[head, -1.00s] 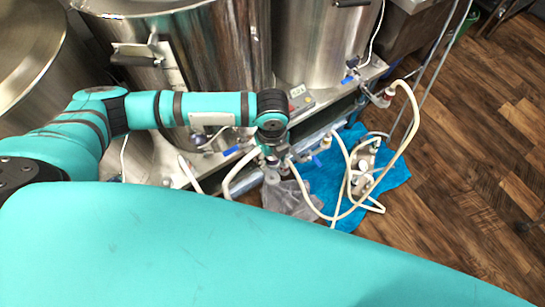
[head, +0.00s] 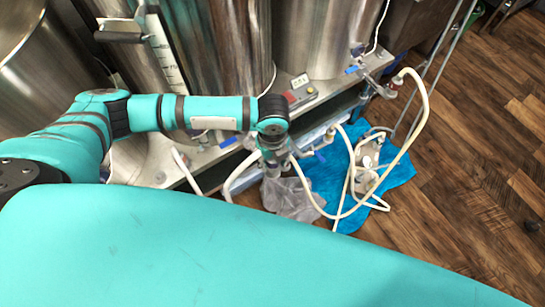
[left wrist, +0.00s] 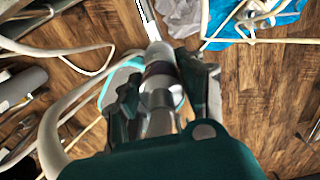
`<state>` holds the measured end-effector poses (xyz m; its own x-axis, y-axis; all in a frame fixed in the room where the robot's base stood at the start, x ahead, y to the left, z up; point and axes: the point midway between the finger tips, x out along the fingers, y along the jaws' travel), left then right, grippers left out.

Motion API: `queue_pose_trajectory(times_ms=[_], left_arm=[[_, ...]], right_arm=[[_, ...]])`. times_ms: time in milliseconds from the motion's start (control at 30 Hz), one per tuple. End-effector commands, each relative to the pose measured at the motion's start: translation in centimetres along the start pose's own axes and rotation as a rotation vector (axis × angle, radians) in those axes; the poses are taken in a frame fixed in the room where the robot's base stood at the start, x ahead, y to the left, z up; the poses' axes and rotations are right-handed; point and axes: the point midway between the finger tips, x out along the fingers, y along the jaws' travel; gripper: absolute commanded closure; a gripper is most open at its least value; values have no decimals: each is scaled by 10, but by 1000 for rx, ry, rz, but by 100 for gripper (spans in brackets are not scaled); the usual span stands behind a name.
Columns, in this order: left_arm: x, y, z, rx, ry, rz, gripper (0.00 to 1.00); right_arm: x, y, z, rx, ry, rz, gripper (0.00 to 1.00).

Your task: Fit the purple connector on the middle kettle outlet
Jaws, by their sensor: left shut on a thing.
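My left gripper (head: 274,155) is low in front of the bench, its fingers partly hidden by the wrist in the head view. In the left wrist view my left gripper (left wrist: 168,100) is shut on a metal hose connector (left wrist: 160,92) with a dark purplish band. The middle kettle (head: 238,45) is a tall steel vessel behind my left arm. A valve with a blue handle (head: 228,142) shows below it, left of the gripper; the outlet itself is mostly hidden by my arm. The connector appears apart from that valve. My right gripper is not in view.
Another kettle (head: 315,35) stands to the right, with a blue-handled valve (head: 353,69) and a pale hose (head: 425,110). A control box (head: 300,90) sits on the bench edge. A blue cloth (head: 325,175) and a grey cloth (head: 290,197) lie below. Wooden floor is open at right.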

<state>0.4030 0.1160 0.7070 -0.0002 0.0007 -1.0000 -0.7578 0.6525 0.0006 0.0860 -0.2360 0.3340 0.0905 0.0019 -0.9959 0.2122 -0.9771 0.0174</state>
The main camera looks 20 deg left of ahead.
Motion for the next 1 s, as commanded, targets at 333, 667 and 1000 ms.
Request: queue_pose_trajectory(times_ms=[333,667,1000], left_arm=[[3,0,0,1,1,-1,98],[2,0,-1,1,1,-1,98],[3,0,0,1,1,0,98]], right_arm=[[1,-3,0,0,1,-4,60],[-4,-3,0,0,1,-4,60],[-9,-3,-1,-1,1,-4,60]])
